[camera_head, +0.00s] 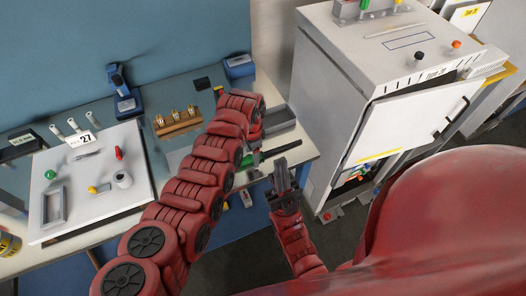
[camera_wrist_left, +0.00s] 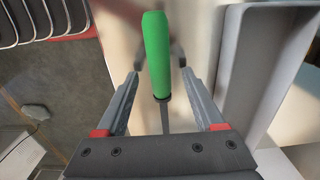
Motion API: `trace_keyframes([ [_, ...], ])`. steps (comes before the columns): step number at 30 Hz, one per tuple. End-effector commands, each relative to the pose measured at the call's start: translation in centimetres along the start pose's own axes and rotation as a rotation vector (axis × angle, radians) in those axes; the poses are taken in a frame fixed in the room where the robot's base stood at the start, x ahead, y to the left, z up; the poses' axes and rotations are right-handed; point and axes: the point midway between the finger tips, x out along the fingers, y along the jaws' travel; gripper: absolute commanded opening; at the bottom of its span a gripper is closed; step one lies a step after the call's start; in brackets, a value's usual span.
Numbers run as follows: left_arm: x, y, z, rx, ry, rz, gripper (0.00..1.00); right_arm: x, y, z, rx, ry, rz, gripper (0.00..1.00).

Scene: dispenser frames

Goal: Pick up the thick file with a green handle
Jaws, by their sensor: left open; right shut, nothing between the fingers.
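The file's green handle (camera_wrist_left: 157,50) shows in the left wrist view, with a thin grey shaft below it. It lies between the spread fingers of my left gripper (camera_wrist_left: 160,62), and no firm hold shows. The fingers are open on either side of the handle. In the head view a bit of green handle (camera_head: 247,161) shows at the table's front edge, beside the end of my left arm, which hides much of that spot. My right gripper (camera_head: 281,176) is shut and empty, just in front of the table edge. The file's thickness is hard to judge.
A grey tray (camera_head: 280,118) stands right beside the left gripper. A wooden block with several brass pieces (camera_head: 177,121) is behind the arm. A white board (camera_head: 90,205) with small parts lies at the left. A white cabinet (camera_head: 400,65) with its door open stands at the right.

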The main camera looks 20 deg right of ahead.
Motion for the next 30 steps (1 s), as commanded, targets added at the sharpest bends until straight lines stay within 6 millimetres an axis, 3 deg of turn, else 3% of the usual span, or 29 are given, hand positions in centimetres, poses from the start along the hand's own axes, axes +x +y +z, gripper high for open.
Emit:
trace_keyframes([
  [13, 0.98, 0.05, 0.06, -0.002, 0.002, 0.001, 0.68, 0.19, 0.01, -0.03, 0.0, 0.0, 0.0, 0.0],
  [24, 0.96, 0.03, 0.06, -0.002, 0.002, 0.001, 0.01, 0.2, 0.01, -0.04, 0.0, 0.0, 0.0, 0.0],
  [30, 0.95, 0.02, 0.06, -0.002, 0.002, 0.0, 0.0, 0.2, 0.01, -0.04, 0.0, 0.0, 0.0, 0.0],
])
